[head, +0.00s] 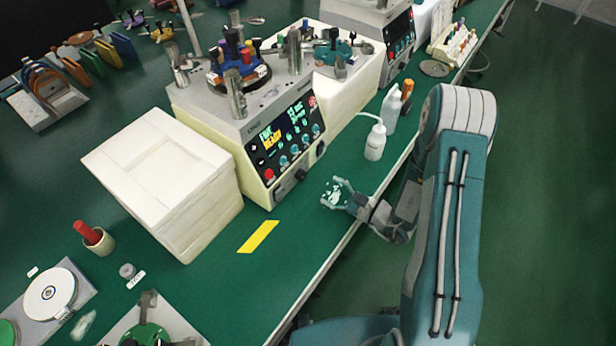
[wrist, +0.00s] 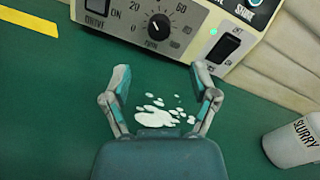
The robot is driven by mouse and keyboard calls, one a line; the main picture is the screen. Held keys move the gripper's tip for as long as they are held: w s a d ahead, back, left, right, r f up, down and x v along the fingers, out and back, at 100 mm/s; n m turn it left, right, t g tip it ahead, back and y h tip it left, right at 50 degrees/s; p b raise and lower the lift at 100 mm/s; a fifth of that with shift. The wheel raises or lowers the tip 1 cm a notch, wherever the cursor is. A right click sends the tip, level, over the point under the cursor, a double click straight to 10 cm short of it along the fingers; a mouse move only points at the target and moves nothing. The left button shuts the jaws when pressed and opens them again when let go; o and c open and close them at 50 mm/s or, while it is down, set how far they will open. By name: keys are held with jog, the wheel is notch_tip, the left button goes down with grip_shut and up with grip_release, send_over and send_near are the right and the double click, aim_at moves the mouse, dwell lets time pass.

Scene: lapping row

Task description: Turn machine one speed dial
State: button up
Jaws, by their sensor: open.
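The dial is ahead of the gap between the fingertips, apart from both. In the head view my gripper (head: 336,188) is low in front of the machine.
White spilled spots (wrist: 162,114) lie on the green bench beneath my gripper. A rocker switch (wrist: 223,50) sits right of the dial. A slurry bottle (wrist: 293,145) stands at the right, also in the head view (head: 375,142). A white block stack (head: 165,180) stands left of the machine.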

aim_at(304, 177)
jog(key=x, duration=0.8)
jog(key=shift+s, duration=0.1)
grip_shut()
